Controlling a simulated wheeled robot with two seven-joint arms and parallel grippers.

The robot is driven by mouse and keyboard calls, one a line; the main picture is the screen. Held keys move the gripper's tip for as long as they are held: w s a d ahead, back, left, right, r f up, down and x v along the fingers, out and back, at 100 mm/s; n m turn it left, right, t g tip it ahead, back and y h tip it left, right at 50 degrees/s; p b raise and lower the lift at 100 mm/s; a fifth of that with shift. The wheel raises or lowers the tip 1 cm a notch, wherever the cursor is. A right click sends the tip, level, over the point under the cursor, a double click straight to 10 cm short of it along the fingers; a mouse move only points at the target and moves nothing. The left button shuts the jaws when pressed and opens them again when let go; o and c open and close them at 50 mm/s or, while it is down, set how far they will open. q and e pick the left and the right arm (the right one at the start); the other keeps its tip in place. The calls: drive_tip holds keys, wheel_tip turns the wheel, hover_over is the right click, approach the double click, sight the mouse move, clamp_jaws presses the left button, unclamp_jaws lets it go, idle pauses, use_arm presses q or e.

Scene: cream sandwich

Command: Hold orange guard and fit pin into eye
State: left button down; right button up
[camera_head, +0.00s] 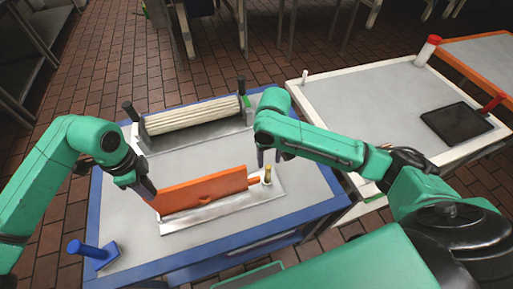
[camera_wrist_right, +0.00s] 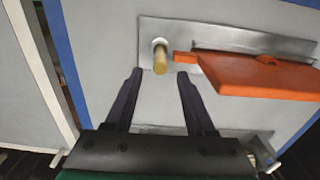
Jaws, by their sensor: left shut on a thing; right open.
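The orange guard (camera_head: 204,188) stands as an upright panel along a pale metal plate (camera_head: 225,209) on the blue-edged table. My left gripper (camera_head: 150,192) is shut on its left end. A brass pin (camera_head: 267,175) stands by the guard's right end. In the right wrist view the pin (camera_wrist_right: 160,61) rises from a white ring (camera_wrist_right: 160,43), beside a narrow tab of the guard (camera_wrist_right: 265,78). How deep the pin sits is unclear. My right gripper (camera_wrist_right: 159,75) is open, its fingertips on either side of the pin's near end, not touching it.
A ribbed roller (camera_head: 192,115) with dark handles lies behind the guard. A blue-handled piece (camera_head: 92,250) stands at the table's front left. A white-edged table (camera_head: 365,90) on the right bears a black tray (camera_head: 456,122). The blue-edged table's left side is mostly clear.

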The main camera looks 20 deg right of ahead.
wheel_tip(320, 180, up, 8)
drive_tip(key=shift+f, duration=0.25)
use_arm(q)
drive_tip(key=shift+c, duration=1.8)
unclamp_jaws()
wheel_tip(320, 180, up, 9)
drive_tip(key=p, duration=0.6)
drive_tip(key=shift+r+p, duration=0.1)
drive_tip(key=shift+p, duration=0.25)
use_arm(e)
wheel_tip(320, 180, up, 6)
drive_tip(key=shift+r, duration=0.15)
use_arm(q)
drive_tip(key=o, duration=0.4)
drive_tip(key=shift+c, duration=0.2)
